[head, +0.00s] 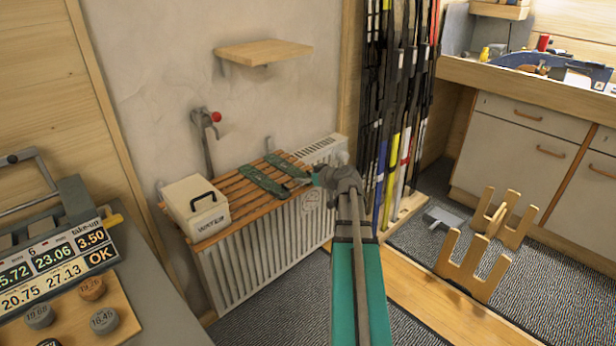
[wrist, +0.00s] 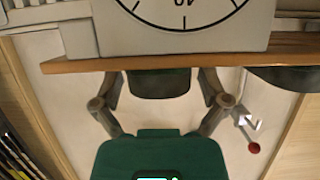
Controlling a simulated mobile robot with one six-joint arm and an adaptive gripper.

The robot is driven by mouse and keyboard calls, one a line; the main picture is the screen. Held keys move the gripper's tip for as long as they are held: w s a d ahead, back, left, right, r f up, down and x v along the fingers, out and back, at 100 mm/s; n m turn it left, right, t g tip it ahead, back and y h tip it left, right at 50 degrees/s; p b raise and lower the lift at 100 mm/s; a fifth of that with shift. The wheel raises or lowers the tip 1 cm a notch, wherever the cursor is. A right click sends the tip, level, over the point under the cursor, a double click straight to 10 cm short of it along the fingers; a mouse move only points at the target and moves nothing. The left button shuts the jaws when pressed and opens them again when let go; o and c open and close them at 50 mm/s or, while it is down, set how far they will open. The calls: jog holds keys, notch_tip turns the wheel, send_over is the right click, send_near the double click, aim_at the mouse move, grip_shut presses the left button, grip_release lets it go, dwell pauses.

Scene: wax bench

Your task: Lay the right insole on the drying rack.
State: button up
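The drying rack (head: 222,190) is a set of orange-brown wooden slats on top of the white radiator. Two dark green insoles lie on it. The right insole (head: 288,164) lies across the slats, its near end by my gripper (head: 312,179). The left insole (head: 262,181) lies beside it. The wrist view is upside down. There the right insole (wrist: 160,83) sits flat at the rack edge (wrist: 200,57), between the spread fingers of my gripper (wrist: 162,76). Narrow gaps seem to separate fingers and insole. Part of the left insole (wrist: 286,78) shows at the edge.
A white water box (head: 196,208) stands on the rack's left end. A red-knobbed valve (head: 215,117) and a wooden shelf (head: 263,52) are on the wall. Skis (head: 392,130) stand close on the right. A dial (wrist: 185,18) is on the radiator front.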

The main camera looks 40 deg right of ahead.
jog(key=shift+r, duration=0.15)
dwell(0.3)
jog(key=shift+s+r, duration=0.1)
jog(key=shift+s, duration=0.1)
jog(key=p+v, duration=0.5)
jog(key=v, duration=0.6)
jog(key=shift+s, duration=0.25)
jog(key=shift+a, duration=0.1)
dwell(1.1)
